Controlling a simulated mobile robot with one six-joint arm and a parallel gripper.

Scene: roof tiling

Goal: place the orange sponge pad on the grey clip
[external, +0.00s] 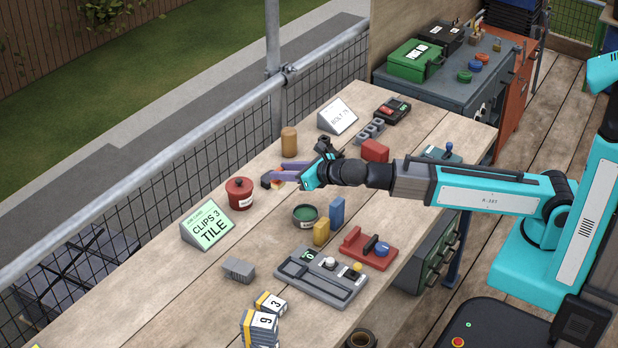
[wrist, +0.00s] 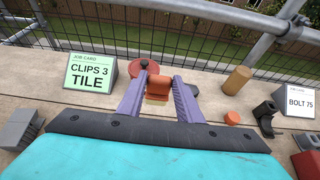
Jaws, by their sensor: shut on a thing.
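My gripper (wrist: 160,88) has purple fingers shut on a small orange block, which I take to be the orange sponge pad (wrist: 159,82). A tan part shows at its lower edge. In the external view my gripper (external: 272,180) holds it over the table, near the red lidded pot (external: 239,193). A ridged grey piece (external: 238,268) lies at the near left, also in the wrist view (wrist: 20,128). A dark grey hooked piece (wrist: 266,110) lies to the right of my fingers. I cannot tell which is the grey clip. The pad is apart from both.
A green job card (external: 208,224) reads CLIPS 3 TILE. A green tin (external: 305,214), coloured blocks and a grey tray (external: 318,278) occupy the near table. A railing runs behind.

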